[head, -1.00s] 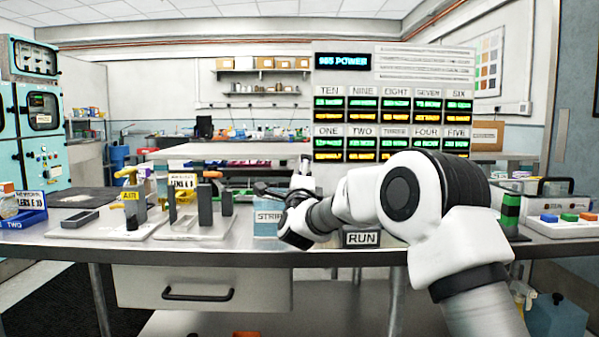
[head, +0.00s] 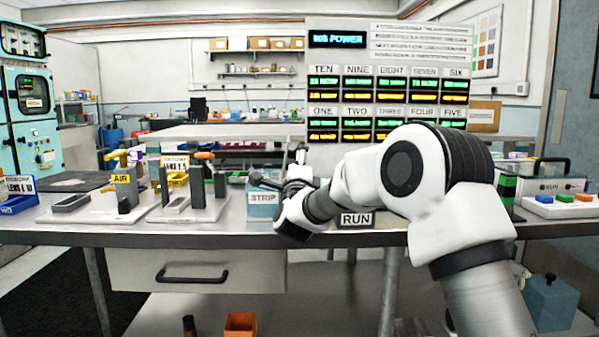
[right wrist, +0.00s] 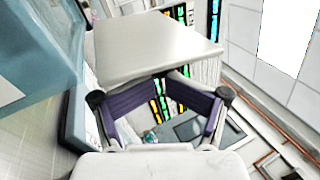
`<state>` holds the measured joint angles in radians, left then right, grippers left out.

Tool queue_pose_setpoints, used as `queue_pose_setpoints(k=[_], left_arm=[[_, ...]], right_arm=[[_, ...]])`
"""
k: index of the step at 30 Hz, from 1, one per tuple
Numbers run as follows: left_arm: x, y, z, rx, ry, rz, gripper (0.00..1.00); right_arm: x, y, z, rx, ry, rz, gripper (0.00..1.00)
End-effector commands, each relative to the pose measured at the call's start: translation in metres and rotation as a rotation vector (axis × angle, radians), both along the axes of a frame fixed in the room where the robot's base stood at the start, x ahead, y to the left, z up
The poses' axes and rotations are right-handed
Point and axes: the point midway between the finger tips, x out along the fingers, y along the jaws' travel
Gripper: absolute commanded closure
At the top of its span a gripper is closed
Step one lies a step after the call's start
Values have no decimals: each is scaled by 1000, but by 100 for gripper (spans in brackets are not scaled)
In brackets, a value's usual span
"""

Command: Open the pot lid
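A pale blue pot (head: 262,211) labelled STRIP stands on the bench, left of the RUN plate. My right gripper (head: 298,168) is beside it on the right, and dark gripper parts overlap the pot's top edge. In the right wrist view a blue wall with a white label, likely the pot (right wrist: 45,50), fills the left. A light grey slab (right wrist: 155,48) lies ahead of the fingers; I cannot tell whether it is the lid. The right fingers (right wrist: 160,76) converge at its lower edge, and their grip is unclear. My left gripper is not in view.
Left of the pot are grey fixtures on a pale plate (head: 160,213), with AIR and other labels. A RUN plate (head: 356,219) is at the bench's front edge. A box with coloured buttons (head: 556,208) stands at right. An orange bin (head: 240,325) is below the bench.

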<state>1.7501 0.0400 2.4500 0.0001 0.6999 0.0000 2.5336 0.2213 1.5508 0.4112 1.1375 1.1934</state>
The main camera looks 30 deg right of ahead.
Motion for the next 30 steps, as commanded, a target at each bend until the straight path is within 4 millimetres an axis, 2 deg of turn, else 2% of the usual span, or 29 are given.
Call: queue_pose_setpoints(k=[6, 12, 30], left_arm=[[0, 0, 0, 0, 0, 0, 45], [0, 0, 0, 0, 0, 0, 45], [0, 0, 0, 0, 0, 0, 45]], right_arm=[[-43, 32, -21, -3, 4, 2, 46], [-69, 50, -34, -2, 0, 0, 46], [-73, 52, -36, -1, 0, -1, 46]])
